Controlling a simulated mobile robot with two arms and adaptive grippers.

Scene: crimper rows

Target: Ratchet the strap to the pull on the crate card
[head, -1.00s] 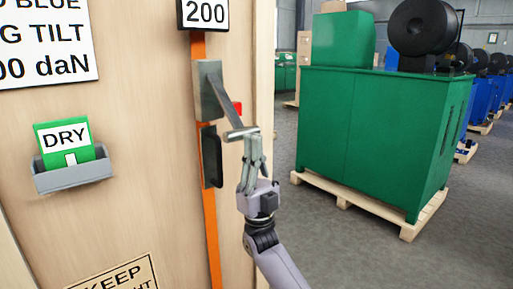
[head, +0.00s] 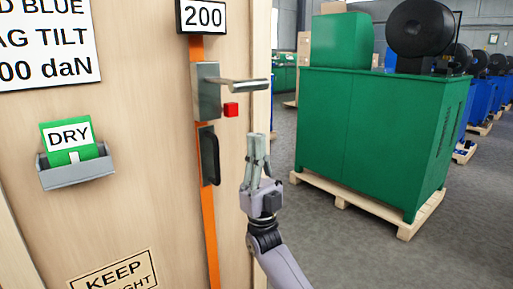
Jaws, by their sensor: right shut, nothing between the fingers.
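An orange strap (head: 208,235) runs down the tall wooden crate (head: 130,135). The ratchet body (head: 207,92) is a metal block on the strap, and its handle (head: 240,85) sticks out to the right. A black grip-shaped part (head: 209,157) is lower on the strap. The display (head: 205,15) above reads 200. The crate card (head: 45,40) is cut off; "00 daN" is legible. My right gripper (head: 258,138) is shut and empty, pointing up below the handle and apart from it. My left gripper is not in view.
A green card reading DRY (head: 68,137) stands in a grey holder (head: 76,172). A label reading KEEP (head: 115,272) is lower on the crate. A green machine (head: 370,135) stands on a pallet to the right, with open grey floor (head: 335,245) before it.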

